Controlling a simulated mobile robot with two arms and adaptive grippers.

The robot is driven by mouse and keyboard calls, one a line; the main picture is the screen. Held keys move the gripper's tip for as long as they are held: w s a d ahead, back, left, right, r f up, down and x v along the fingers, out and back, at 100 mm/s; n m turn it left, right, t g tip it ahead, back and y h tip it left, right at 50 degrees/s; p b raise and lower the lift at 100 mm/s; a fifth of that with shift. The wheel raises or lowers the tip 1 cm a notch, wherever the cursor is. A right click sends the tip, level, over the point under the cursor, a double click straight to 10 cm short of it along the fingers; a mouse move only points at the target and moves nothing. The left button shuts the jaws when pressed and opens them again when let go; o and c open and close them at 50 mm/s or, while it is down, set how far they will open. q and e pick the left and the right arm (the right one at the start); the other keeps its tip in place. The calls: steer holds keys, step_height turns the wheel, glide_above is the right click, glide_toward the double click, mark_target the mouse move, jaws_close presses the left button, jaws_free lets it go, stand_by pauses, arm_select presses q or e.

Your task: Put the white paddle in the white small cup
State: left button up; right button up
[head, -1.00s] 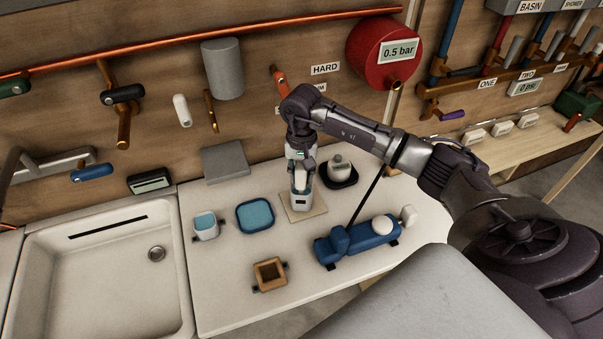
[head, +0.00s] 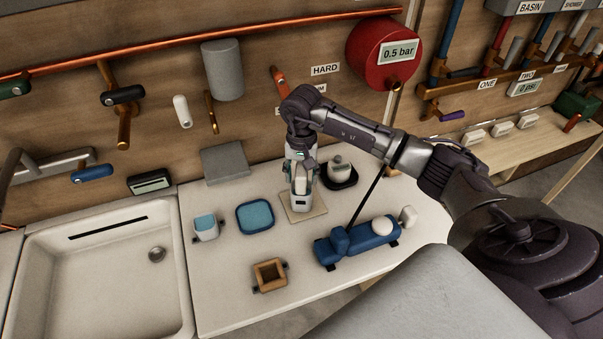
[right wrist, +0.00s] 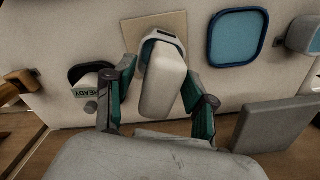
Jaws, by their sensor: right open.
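The holder (head: 302,206) stands on a square beige mat in the head view. My right gripper (right wrist: 168,84) is open, with one finger on each side of the paddle; whether they touch it I cannot tell. In the head view the right gripper (head: 301,172) comes down over the holder from above. The white small cup (head: 206,233), light blue on top, stands left of it near the sink. It also shows at the right edge of the right wrist view (right wrist: 302,36). My left gripper is out of view.
A blue square tray (head: 255,217) lies between cup and mat. A dark tray with a grey-white object (head: 338,170) is close on the right. A brown wooden box (head: 270,275) and blue device (head: 355,240) stand in front. A grey block (head: 224,162) is behind.

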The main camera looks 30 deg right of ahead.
step_height(320, 180, up, 12)
steer(key=b, duration=0.4)
steer(key=shift+f+b, duration=0.25)
steer(key=shift+b, duration=0.05)
steer(key=shift+r, duration=0.55)
